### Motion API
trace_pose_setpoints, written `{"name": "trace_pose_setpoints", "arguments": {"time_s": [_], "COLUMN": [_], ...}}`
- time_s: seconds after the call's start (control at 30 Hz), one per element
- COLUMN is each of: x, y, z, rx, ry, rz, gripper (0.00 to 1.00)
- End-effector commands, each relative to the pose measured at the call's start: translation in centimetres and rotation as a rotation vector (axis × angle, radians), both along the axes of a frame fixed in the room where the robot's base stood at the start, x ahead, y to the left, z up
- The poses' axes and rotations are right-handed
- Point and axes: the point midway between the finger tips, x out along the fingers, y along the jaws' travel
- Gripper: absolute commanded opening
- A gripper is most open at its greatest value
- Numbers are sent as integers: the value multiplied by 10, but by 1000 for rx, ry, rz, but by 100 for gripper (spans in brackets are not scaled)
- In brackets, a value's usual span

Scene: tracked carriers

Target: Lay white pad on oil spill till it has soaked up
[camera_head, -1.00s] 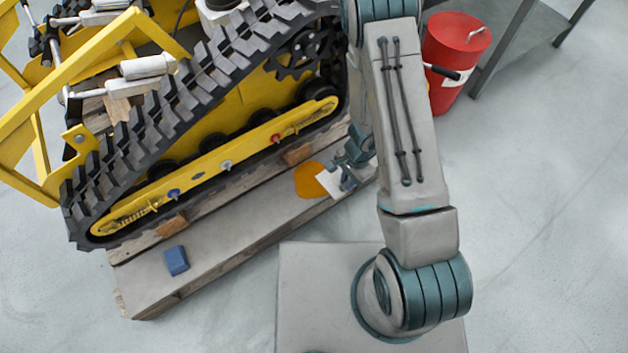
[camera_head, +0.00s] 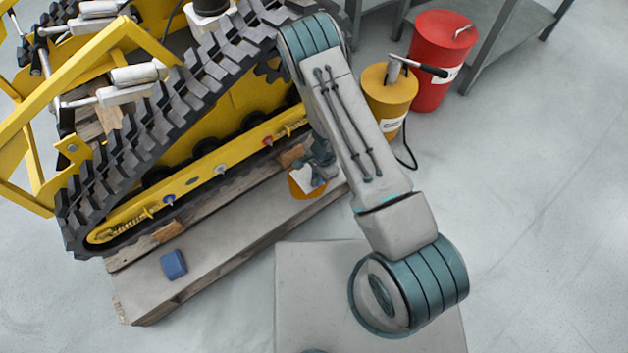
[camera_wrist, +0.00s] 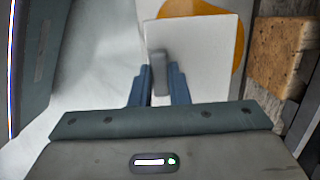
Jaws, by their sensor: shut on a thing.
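The white pad (camera_head: 304,177) is over the orange oil spill (camera_head: 312,193) on the wooden plank beside the tracked carrier. In the wrist view, the pad (camera_wrist: 205,48) covers part of the spill (camera_wrist: 190,8), which shows past its far and right edges. My gripper (camera_head: 318,172) is shut on a grey tab (camera_wrist: 160,72) on the pad, as the wrist view shows (camera_wrist: 160,88). I cannot tell whether the pad touches the spill. My forearm stands close to the gripper on the right in the head view.
The yellow tracked carrier (camera_head: 215,165) stands just behind the spill. A blue block (camera_head: 173,264) lies on the plank (camera_head: 220,245) at the left. A yellow can (camera_head: 388,90) and a red can (camera_head: 440,60) stand behind my arm. The floor at right is clear.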

Motion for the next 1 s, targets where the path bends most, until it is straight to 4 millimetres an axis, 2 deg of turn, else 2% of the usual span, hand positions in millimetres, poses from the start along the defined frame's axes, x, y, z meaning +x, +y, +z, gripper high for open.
{"name": "trace_pose_setpoints", "arguments": {"time_s": [0.1,0.27,0.5,0.9,0.93,1.0], "x": [9,12,12,12,12,12], "y": [9,12,12,12,12,12], "z": [-9,-15,-50,-55,-53,-53], "rx": [-1,-1,-1,0,0,0], "ry": [-1,2,1,0,0,0], "rz": [2,-1,-1,-1,-1,-1], "gripper": [0,0,0,0,24,37]}}
